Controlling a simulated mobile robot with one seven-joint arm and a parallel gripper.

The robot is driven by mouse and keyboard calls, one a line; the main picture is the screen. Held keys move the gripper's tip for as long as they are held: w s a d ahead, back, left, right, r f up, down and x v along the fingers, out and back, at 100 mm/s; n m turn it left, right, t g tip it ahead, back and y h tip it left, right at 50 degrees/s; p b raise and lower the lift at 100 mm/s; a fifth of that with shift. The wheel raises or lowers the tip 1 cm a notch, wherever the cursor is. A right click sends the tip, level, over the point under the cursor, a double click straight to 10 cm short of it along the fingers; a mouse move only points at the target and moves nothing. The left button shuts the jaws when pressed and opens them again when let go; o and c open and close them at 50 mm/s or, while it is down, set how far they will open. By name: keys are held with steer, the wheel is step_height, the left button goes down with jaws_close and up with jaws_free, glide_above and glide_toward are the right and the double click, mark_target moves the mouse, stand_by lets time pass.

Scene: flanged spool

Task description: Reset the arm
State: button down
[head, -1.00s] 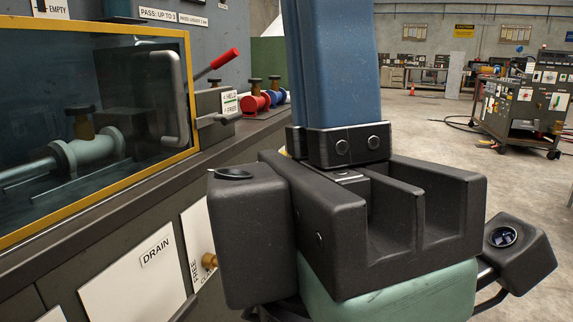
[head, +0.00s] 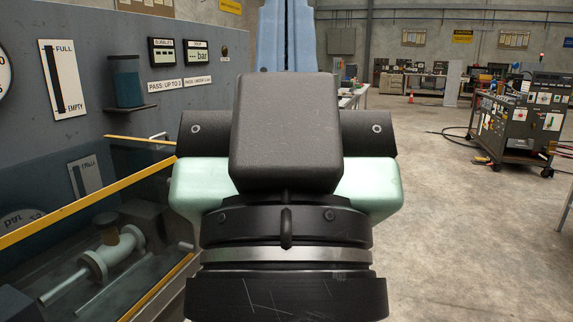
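My arm fills the middle of the head view as black blocks, pale green shells and a ringed black joint, with a blue link rising behind. My gripper is not in view, so its fingers and anything in them cannot be seen. At lower left, a pale grey flanged spool (head: 108,258) with a brass-coloured knob on top lies in the bench enclosure behind clear panels with yellow edges (head: 75,208). My arm hides part of the bench to its right.
A grey panel (head: 205,105) on the left carries gauges, two small displays and a blue cylinder (head: 125,82) on a shelf. A dark equipment cart (head: 520,120) stands at right with cables on the floor. The concrete floor (head: 450,220) at right is mostly clear.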

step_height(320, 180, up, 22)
steer(key=p, duration=2)
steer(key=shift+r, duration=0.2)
